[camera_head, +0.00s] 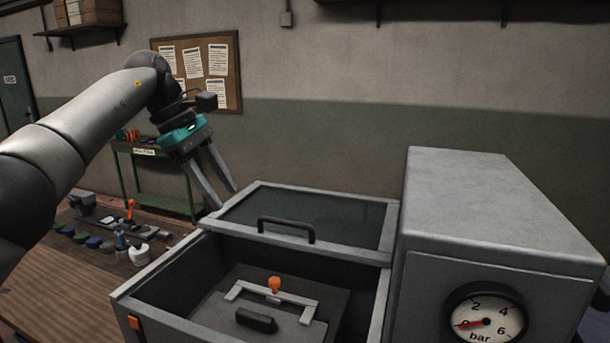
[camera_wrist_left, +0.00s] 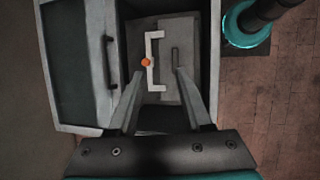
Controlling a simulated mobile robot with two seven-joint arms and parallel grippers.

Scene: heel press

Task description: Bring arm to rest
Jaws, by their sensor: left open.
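My left gripper (camera_head: 229,198) comes in from the left and hangs fingers down, just behind and left of the press box (camera_head: 151,272). Its two fingers are apart with nothing between them. In the left wrist view the open gripper (camera_wrist_left: 155,85) points toward the box's interior. The box's glass-topped lid (camera_head: 343,224) with a black handle (camera_head: 287,229) is slid back, so the front of the box is uncovered. Inside are a pale bracket (camera_head: 237,289) with an orange knob (camera_head: 275,284) and a black handle (camera_head: 257,320). My right gripper is not in view.
A grey housing with a pressure gauge (camera_head: 484,318) stands at the right; its needle is near 0. A wooden table (camera_head: 75,272) at the left holds several small items. A green shelf (camera_head: 160,183) and a cork board (camera_head: 221,85) are behind. The air above the box is free.

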